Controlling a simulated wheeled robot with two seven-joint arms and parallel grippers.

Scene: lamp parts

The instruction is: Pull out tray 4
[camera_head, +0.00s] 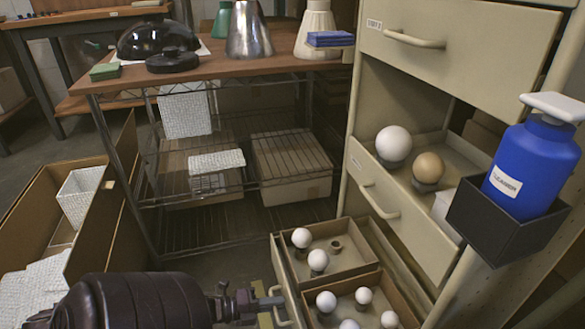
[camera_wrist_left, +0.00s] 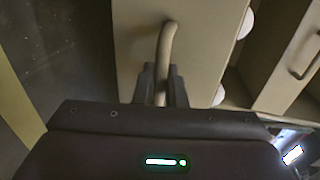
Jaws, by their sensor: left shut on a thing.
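The low drawer (camera_head: 279,267) at the bottom of the cabinet stands open, with cardboard boxes of bulbs in it; I cannot read a tray number on it. My left gripper (camera_head: 278,299) is at its front, shut on the curved beige handle (camera_head: 283,316). In the left wrist view, the fingers (camera_wrist_left: 162,72) sit on both sides of the handle (camera_wrist_left: 167,42), against the drawer's plain front (camera_wrist_left: 205,55). My right gripper is not in view.
The middle drawer (camera_head: 405,226), partly open, holds a white globe (camera_head: 393,145) and a tan one (camera_head: 428,167). The top drawer (camera_head: 455,45) is above. A blue bottle (camera_head: 530,168) sits in a black side holder. A wire rack (camera_head: 225,180) and cardboard box (camera_head: 100,222) stand left.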

